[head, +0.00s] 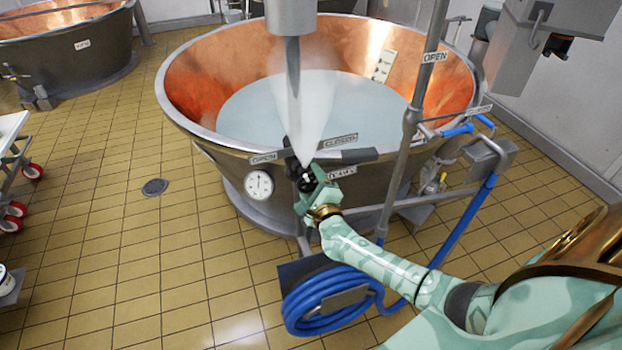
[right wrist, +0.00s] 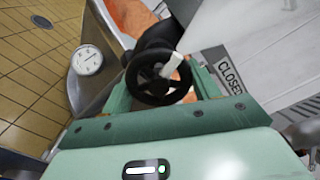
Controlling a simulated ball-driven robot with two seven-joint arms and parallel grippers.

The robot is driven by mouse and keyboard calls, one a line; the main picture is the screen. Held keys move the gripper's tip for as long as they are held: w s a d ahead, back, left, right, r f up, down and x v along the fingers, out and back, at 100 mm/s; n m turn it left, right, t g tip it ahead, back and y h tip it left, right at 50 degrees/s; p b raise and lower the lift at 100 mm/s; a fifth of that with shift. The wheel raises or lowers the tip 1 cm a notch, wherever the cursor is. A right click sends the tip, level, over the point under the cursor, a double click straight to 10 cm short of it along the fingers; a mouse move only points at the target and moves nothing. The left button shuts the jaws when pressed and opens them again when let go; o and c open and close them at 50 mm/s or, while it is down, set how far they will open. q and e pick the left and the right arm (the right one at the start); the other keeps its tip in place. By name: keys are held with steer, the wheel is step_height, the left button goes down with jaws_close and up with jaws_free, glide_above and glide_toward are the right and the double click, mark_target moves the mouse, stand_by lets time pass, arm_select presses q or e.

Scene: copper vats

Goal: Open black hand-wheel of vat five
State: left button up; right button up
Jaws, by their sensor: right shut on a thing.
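The black hand-wheel (right wrist: 160,80) sits between the two green fingers of my right gripper (right wrist: 163,92) in the right wrist view. A pale spoke or handle crosses the wheel's upper right. In the head view, my right gripper (head: 311,178) is shut on the wheel at the near rim of the large copper-lined vat (head: 190,85). The wheel is mostly hidden there by the gripper. I cannot read a vat number. My left gripper is not in view.
A white plume (head: 306,105) hangs below a steel pipe above the vat. A round gauge (head: 259,185) is on the vat's front. A blue hose coil (head: 330,298) and an upright pipe (head: 410,130) are near my right arm. The tiled floor on the left is largely clear.

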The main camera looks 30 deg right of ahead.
steer(key=shift+n, duration=0.6)
steer(key=o, duration=1)
steer(key=shift+c, duration=0.2)
steer(key=shift+s+a+p, duration=0.1)
steer(key=shift+s+p, duration=0.25)
steer(key=shift+s, duration=0.05)
steer(key=p+v, duration=0.1)
steer(key=v, duration=1.4)
steer(key=shift+s+a, duration=0.2)
steer(key=shift+s, duration=0.05)
